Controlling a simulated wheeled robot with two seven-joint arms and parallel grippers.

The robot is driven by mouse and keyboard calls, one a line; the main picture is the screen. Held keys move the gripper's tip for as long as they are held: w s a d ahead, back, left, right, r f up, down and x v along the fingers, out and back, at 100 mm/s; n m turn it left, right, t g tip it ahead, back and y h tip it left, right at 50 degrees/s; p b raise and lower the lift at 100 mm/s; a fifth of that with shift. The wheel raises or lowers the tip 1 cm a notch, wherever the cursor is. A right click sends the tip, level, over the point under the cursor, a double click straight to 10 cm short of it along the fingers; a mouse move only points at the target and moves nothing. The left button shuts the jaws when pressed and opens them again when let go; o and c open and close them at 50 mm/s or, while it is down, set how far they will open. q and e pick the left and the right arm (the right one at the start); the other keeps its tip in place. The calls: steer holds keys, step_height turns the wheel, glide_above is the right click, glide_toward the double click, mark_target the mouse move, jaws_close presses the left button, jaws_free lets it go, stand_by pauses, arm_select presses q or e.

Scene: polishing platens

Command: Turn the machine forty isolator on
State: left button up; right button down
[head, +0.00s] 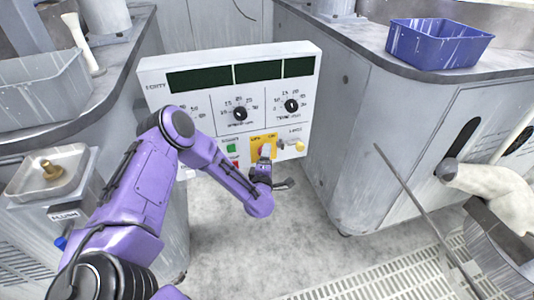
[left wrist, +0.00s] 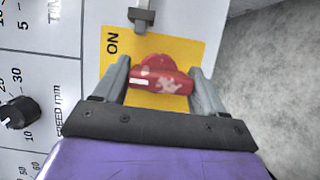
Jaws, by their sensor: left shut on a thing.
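The machine panel (head: 150,75), with lettering ending in "FORTY", stands upright at the centre of the head view. Its yellow isolator plate (head: 271,141) is low on the panel, partly behind my gripper. The plate (left wrist: 189,47) shows "ON" in the left wrist view; any "OFF" mark there is hidden. The red isolator handle (left wrist: 165,82) lies across that view, its white mark at the left end. My left gripper (head: 265,154) is shut on this handle, one finger on each side (left wrist: 160,84). My right gripper is not in view.
Two black dials (head: 240,114) sit above. A blue tub (head: 438,44) stands on the right counter. A thin rod (head: 410,193) slants up at the right. Bare floor lies below the panel.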

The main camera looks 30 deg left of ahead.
arm_select(q)
steer(key=m+g+p, duration=0.1)
steer(key=m+p, duration=0.2)
steer(key=m, duration=0.1)
steer(key=shift+d+r+g, duration=0.1)
steer(key=shift+g, duration=0.3)
steer(key=shift+s+m+g+p, duration=0.1)
steer(key=shift+m+g+p, duration=0.7)
steer(key=shift+m, duration=0.7)
steer(key=shift+f, duration=0.2)
steer(key=o, duration=1)
steer(key=shift+c, duration=0.2)
steer(key=shift+r, duration=0.15)
steer(key=shift+w+r+p, duration=0.15)
steer(key=shift+w+p, duration=0.05)
steer(key=shift+p, duration=0.1)
